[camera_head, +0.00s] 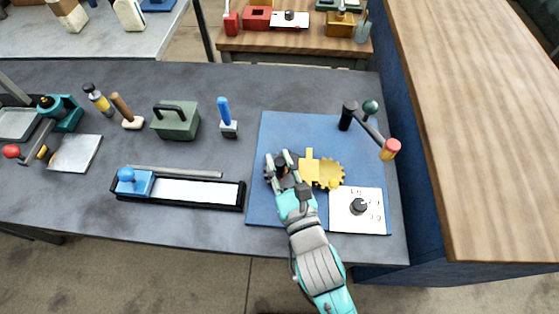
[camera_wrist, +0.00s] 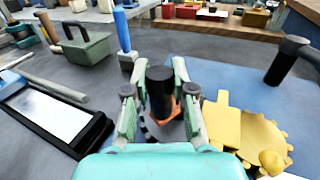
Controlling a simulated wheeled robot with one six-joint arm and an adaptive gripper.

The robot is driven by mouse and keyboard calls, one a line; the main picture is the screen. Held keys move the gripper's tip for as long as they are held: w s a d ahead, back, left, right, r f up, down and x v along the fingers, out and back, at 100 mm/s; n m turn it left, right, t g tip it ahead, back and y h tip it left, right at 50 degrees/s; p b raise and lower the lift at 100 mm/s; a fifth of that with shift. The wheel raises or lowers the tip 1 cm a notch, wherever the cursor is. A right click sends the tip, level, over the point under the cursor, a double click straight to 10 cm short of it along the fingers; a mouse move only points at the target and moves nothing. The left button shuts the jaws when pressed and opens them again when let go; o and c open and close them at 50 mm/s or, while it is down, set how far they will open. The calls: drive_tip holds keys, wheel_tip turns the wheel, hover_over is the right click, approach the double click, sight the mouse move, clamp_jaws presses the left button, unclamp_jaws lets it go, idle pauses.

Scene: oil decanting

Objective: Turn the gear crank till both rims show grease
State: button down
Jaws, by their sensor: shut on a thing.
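My gripper (camera_head: 281,165) is over the left part of the blue mat (camera_head: 285,128), its fingers on both sides of a black upright crank knob (camera_wrist: 160,92) with an orange base. It is shut on this knob. A dark toothed gear (camera_head: 268,168) shows only partly beneath the fingers. To its right is a yellow gear (camera_head: 329,173), also in the wrist view (camera_wrist: 259,145), with a yellow block (camera_wrist: 220,119) beside it. The dark gear's rim is mostly hidden by the gripper. I cannot tell grease on either rim.
A white dial plate (camera_head: 345,217) lies at the mat's front right. A black post with a lever (camera_head: 368,128) stands at its back right. A black tray with a white strip (camera_head: 190,191) and a green box (camera_head: 176,121) are to the left. A wooden counter (camera_head: 465,110) borders the right.

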idle(0.4)
drive_tip(key=c, duration=1)
unclamp_jaws()
drive_tip(key=shift+o, duration=0.2)
drive_tip(key=shift+v, duration=3.75)
drive_tip(key=shift+f, duration=0.1)
